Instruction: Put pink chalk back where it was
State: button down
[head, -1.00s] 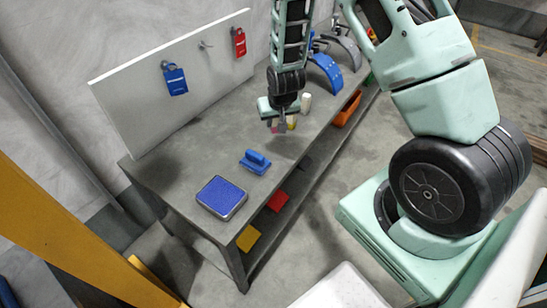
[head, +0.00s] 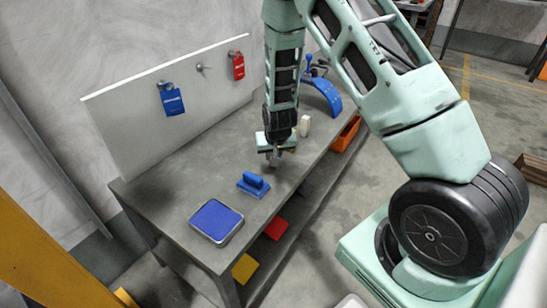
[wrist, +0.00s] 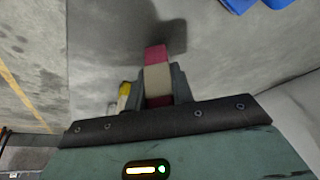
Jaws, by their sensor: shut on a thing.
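The pink chalk (wrist: 155,54), magenta with a cream band around its middle, stands between my gripper's fingers in the wrist view. My gripper (wrist: 158,92) is shut on it. The chalk's far end points at the grey bench top beside a dark shadow; I cannot tell whether it touches. In the head view my gripper (head: 275,161) is low over the bench, and the chalk is too small to make out there. A yellow chalk (wrist: 123,98) with a pale part is just left of the fingers in the wrist view, partly hidden by my gripper.
A blue-handled block (head: 253,184) and a blue pad (head: 216,221) lie on the bench (head: 175,195) nearer the front. A white block (head: 304,126) stands behind my gripper. A white board (head: 170,100) with blue and red tags rises along the left. An orange bin (head: 346,134) is below the right edge.

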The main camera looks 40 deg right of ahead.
jog(key=shift+f, duration=0.4)
jog(key=shift+f, duration=0.2)
jog(key=c, duration=1.2)
grip_release()
